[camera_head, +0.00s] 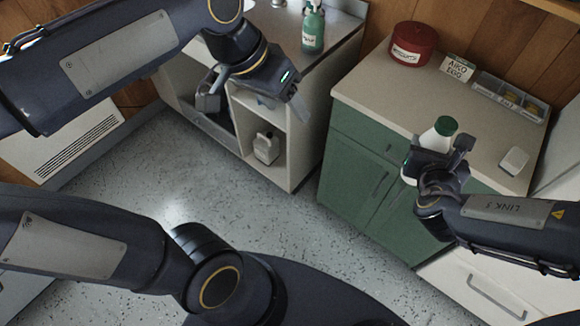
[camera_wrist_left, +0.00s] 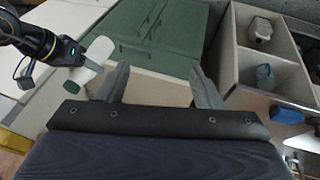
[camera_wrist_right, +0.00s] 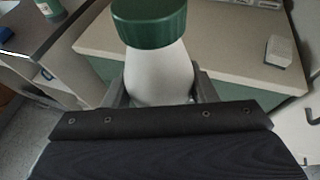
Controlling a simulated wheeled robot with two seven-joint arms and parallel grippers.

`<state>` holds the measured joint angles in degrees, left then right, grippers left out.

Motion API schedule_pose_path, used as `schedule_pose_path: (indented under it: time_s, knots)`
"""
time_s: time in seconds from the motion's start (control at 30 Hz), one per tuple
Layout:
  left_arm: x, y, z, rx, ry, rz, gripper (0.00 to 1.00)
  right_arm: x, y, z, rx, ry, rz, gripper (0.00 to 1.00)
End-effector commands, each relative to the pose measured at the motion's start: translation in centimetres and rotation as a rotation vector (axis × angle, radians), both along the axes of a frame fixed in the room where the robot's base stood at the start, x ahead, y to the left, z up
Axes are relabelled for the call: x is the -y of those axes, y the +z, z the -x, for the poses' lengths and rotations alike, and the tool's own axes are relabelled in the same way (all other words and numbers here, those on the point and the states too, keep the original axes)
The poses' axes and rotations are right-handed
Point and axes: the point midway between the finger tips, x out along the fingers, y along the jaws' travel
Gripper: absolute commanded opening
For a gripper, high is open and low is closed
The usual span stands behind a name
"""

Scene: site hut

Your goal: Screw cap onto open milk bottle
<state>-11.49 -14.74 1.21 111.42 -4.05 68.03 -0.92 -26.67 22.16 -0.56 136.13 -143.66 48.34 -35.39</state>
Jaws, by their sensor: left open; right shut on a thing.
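The milk bottle (camera_wrist_right: 160,75) is white and upright. My right gripper (camera_head: 437,158) is shut on its body, in front of the green cabinet's counter. A green cap (camera_head: 445,126) sits on top of the bottle, over its mouth. The bottle (camera_wrist_left: 101,50) and cap (camera_wrist_left: 82,75) also show in the left wrist view. My left gripper (camera_head: 254,104) is open and empty, well left of the bottle, in front of the open shelf.
The cabinet counter (camera_head: 385,95) holds a red tin (camera_head: 414,45), a small sign (camera_head: 457,67), a divided tray (camera_head: 519,101) and a white block (camera_head: 514,160). A green pump bottle (camera_head: 313,30) stands on the left counter. A pale jug (camera_head: 266,147) is in the shelf below.

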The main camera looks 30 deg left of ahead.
Motion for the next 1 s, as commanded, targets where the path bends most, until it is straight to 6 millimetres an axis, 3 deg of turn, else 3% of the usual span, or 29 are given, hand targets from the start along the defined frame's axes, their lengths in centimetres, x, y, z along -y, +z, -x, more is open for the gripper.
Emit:
schedule_pose_path:
  time_s: [0.03, 0.2, 0.4, 0.6, 1.0]
  knots:
    - [-0.9, -1.2, 1.8, 0.015, 0.055, 0.022, 0.60, 0.0, 0.1, 0.0, 0.002, 0.000, 0.000, 0.00]
    - [-2.0, -5.1, 6.3, 0.057, 0.205, 0.086, 0.60, 0.0, 0.1, 0.0, 0.002, 0.000, 0.000, 0.00]
    - [-1.9, -8.4, 9.3, 0.088, 0.316, 0.128, 0.60, 0.0, 0.1, 0.0, 0.002, 0.000, 0.000, 0.00]
    - [-1.8, -9.4, 10.0, 0.098, 0.347, 0.139, 0.60, 0.0, 0.1, 0.0, 0.002, 0.000, 0.000, 0.00]
    - [-1.8, -9.4, 10.0, 0.097, 0.344, 0.138, 0.60, 0.0, 0.1, -0.1, 0.004, 0.000, 0.000, 0.00]
